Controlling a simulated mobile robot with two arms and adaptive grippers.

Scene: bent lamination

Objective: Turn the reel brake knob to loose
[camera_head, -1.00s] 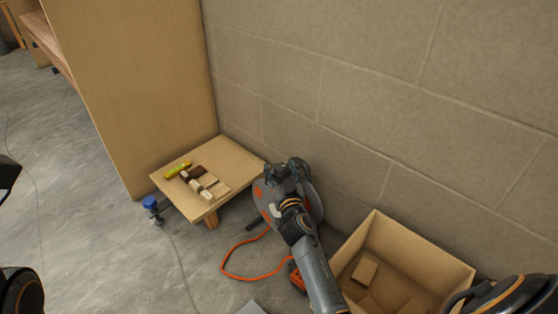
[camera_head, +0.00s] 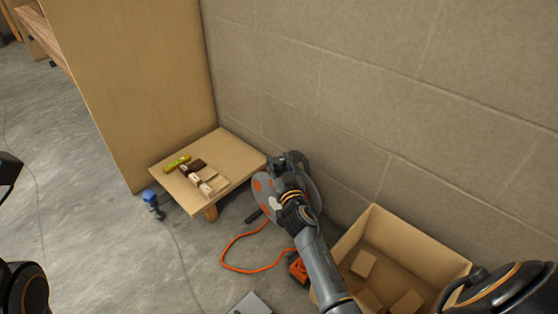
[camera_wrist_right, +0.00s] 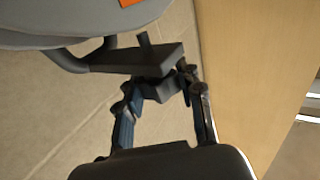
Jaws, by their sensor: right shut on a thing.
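The cable reel (camera_head: 313,190) has grey discs with an orange mark and stands on the floor against the wall, partly hidden behind my right arm. Its grey disc (camera_wrist_right: 60,20) also fills the top left of the right wrist view. My right gripper (camera_head: 290,160) is at the upper part of the reel. In the right wrist view, its two fingers (camera_wrist_right: 158,88) close from both sides on a small dark block, which I take as the brake knob (camera_wrist_right: 156,88), beside the reel's dark frame (camera_wrist_right: 125,59). Any loose or tight marking is hidden.
A low wooden table (camera_head: 232,158) with several small blocks stands left of the reel. An open cardboard box (camera_head: 430,245) is at the right. An orange cable (camera_head: 225,255) lies on the floor, and the wall (camera_head: 380,90) is close behind.

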